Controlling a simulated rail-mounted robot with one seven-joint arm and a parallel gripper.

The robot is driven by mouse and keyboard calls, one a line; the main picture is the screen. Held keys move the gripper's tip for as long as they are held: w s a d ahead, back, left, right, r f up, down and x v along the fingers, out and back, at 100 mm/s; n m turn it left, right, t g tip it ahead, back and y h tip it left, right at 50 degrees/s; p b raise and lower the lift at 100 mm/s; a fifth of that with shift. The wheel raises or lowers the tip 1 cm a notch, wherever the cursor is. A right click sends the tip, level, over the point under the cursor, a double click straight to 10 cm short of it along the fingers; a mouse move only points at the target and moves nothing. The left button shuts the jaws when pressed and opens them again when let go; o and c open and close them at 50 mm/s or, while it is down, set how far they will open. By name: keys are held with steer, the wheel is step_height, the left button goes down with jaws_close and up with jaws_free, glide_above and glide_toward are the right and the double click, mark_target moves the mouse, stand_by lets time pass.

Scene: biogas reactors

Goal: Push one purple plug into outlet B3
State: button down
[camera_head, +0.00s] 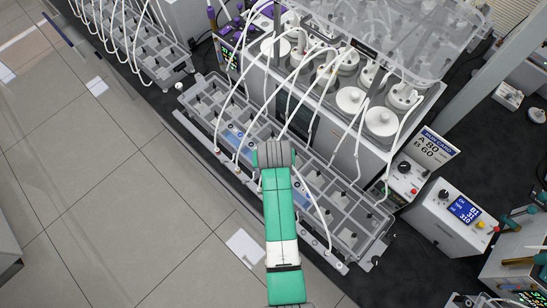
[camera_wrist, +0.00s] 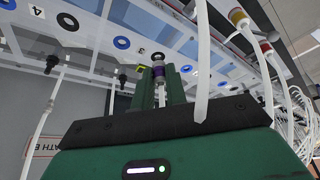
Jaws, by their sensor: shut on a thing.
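In the wrist view, my gripper (camera_wrist: 160,80) is shut on a purple plug (camera_wrist: 158,71), which stands upright between the green fingers. The plug's tip is close under a dark ring (camera_wrist: 158,57) on the underside of a pale panel, next to a mark that looks like 3. I cannot tell whether the tip is in the ring or just short of it. No letter B is readable there. In the head view, my own green arm hides the gripper and the plug over the long clear rack (camera_head: 205,100).
A blue ring (camera_wrist: 122,43) and other dark rings line the panel. A white tube (camera_wrist: 203,60) hangs close to the right of my gripper. White tubes run from the rack to white-lidded reactors (camera_head: 350,100). A control box (camera_head: 460,212) stands at the right.

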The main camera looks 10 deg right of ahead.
steer(key=shift+f+b, duration=0.45)
steer(key=shift+f, duration=0.25)
stand_by(0.6)
stand_by(0.4)
steer(key=c, duration=1.3)
jaws_free()
steer(key=shift+c, duration=0.2)
steer(key=shift+r, duration=0.1)
steer(key=v, duration=0.7)
steer(key=shift+s+r+p, duration=0.2)
steer(key=shift+r+p, duration=0.1)
steer(key=shift+p, duration=0.05)
